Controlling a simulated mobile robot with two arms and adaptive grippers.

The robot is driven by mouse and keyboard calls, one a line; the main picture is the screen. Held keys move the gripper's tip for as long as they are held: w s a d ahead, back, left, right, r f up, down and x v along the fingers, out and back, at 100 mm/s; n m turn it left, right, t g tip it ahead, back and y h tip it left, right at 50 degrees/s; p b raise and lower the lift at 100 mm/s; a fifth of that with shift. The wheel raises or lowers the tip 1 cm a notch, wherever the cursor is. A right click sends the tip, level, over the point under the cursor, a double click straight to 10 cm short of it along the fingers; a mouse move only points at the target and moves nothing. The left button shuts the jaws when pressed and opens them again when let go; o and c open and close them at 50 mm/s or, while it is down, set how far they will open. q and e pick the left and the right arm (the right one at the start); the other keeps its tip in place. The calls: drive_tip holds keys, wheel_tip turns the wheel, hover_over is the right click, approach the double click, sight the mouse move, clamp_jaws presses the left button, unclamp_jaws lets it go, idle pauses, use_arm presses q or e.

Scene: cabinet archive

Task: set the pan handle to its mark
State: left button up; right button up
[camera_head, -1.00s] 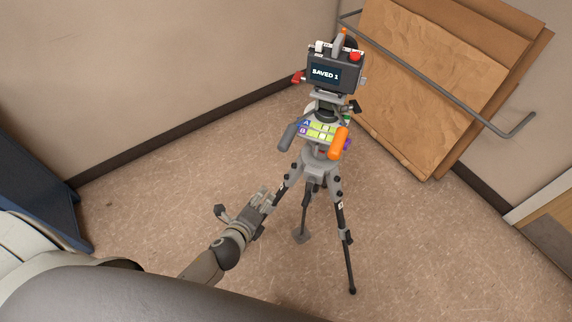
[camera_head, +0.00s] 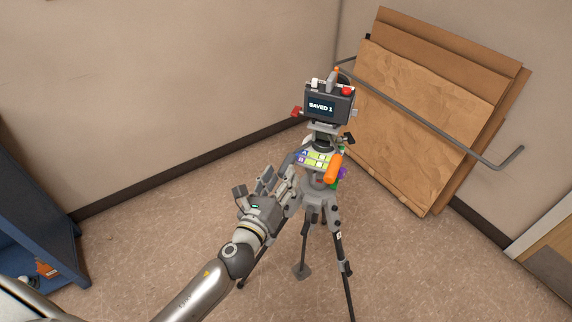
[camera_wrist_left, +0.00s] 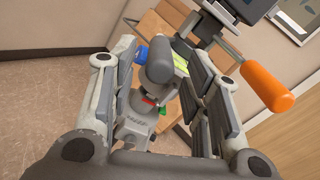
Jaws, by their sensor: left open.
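A camera on a tripod (camera_head: 329,105) stands in the room corner; its screen reads "SAVED 1". Below it is a head with a yellow-green marked plate (camera_head: 318,159) lettered A and B. An orange handle (camera_head: 333,169) sticks out at the front right, and a grey handle (camera_wrist_left: 160,62) at the left. I cannot tell which is the pan handle. My left gripper (camera_head: 278,180) is open at the grey handle, which sits between its fingers in the left wrist view; contact is unclear. The orange handle (camera_wrist_left: 265,85) is outside the fingers there. My right gripper is not in view.
Cardboard sheets (camera_head: 415,125) lean on the wall behind a grey metal rail (camera_head: 430,120), right of the tripod. A blue shelf unit (camera_head: 38,215) stands at the left. Tripod legs (camera_head: 343,265) spread near my left arm. The floor on the right is clear.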

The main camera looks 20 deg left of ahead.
use_arm(q)
drive_tip(key=shift+w+d, duration=0.15)
drive_tip(key=shift+w, duration=1.95)
clamp_jaws()
